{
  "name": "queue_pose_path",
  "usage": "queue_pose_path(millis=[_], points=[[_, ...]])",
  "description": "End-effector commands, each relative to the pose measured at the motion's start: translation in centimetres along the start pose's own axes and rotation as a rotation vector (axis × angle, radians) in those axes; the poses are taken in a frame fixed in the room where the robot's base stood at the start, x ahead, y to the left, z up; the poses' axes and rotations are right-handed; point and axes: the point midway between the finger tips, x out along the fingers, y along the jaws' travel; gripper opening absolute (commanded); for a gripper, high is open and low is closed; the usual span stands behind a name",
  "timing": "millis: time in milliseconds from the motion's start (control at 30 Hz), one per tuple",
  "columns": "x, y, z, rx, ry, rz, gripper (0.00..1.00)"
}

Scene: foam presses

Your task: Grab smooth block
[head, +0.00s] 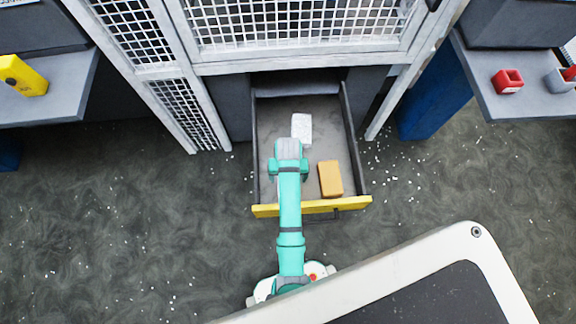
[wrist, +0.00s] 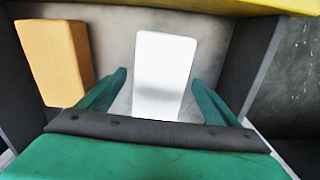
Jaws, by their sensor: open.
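A white block (head: 302,127) and an orange block (head: 330,178) lie in an open drawer (head: 265,211). In the wrist view the white block (wrist: 163,70) looks plain and bright, and the orange block (wrist: 54,62) looks slightly mottled. In the head view the white block looks faintly speckled, so I cannot tell for sure which is smooth. My gripper (wrist: 159,77) is open, with the white block showing between its two green fingers and a gap on each side. I see no contact. The orange block is outside the left finger. In the head view my arm hides the fingers.
The drawer's dark side walls (head: 352,140) and yellow front (head: 355,203) surround the blocks. A white mesh guard (head: 300,25) stands above the drawer's back. Side shelves hold a yellow item (head: 22,75) and a red item (head: 507,81). The drawer floor between the blocks is clear.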

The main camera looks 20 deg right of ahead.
Motion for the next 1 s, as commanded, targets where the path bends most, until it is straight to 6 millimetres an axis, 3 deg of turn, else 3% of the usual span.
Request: queue_pose_path(millis=[100,367,567,867,1000], points=[[1.1,0.0,0.0,0.001,-0.001,0.000,0.84],[1.3,0.0,0.0,0.000,0.001,0.000,0.84],[1.3,0.0,0.0,0.000,0.001,0.000,0.41],[1.1,0.0,0.0,0.000,0.001,0.000,0.40],[-0.1,0.0,-0.1,-0.001,0.004,0.000,0.40]])
